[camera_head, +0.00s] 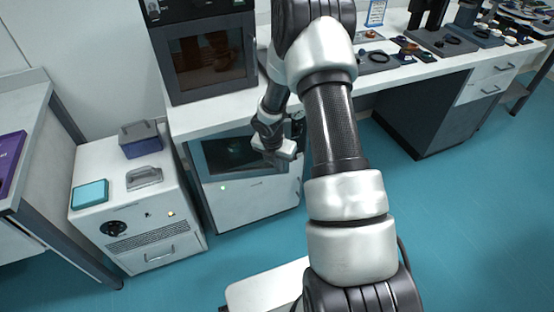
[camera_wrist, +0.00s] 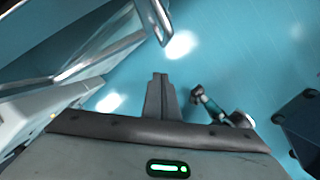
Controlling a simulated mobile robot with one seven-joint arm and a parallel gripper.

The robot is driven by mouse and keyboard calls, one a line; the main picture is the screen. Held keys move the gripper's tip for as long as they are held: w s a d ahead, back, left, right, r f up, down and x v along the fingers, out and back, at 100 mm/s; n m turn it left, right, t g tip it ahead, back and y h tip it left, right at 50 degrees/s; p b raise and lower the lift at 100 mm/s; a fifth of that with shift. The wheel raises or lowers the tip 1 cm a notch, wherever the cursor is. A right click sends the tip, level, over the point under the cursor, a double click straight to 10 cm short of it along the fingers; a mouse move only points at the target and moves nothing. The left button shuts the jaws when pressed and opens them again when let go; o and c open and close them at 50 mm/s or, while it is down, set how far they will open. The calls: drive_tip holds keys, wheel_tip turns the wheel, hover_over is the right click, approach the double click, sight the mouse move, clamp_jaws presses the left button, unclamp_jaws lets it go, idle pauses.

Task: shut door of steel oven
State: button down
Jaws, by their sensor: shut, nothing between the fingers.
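The steel oven (camera_head: 252,204) is a pale box under the white bench, with a dark window and a small green light on its front. My gripper (camera_head: 288,150) is at the upper right of this front, partly hidden by my own arm links. In the wrist view, my gripper (camera_wrist: 160,76) is shut and empty, its fingertips over blue floor. A panel with a bright metal edge (camera_wrist: 98,58), which looks like the oven door, slants across the upper left, with a metal bar near the fingertips. Whether they touch is unclear. How far the door stands open is hard to tell.
A dark oven (camera_head: 207,60) with a brown window stands on the bench above. A white cabinet (camera_head: 150,225) with small boxes on top stands at left. Another bench (camera_head: 455,75) holds optical parts at right. The blue floor (camera_head: 460,220) is clear at right.

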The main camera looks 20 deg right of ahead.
drive_tip(key=shift+w+d+f, duration=0.15)
drive_tip(key=shift+w+d, duration=0.6)
drive_tip(key=shift+w+d+f, duration=0.15)
drive_tip(key=shift+w+d, duration=0.55)
drive_tip(key=shift+d, duration=0.05)
drive_tip(key=shift+w, duration=0.1)
drive_tip(key=shift+n, duration=0.7)
drive_tip(key=w+p, duration=0.1)
drive_tip(key=w, duration=0.1)
drive_tip(key=w+d+p, duration=0.1)
drive_tip(key=w, duration=0.1)
drive_tip(key=shift+d, duration=0.15)
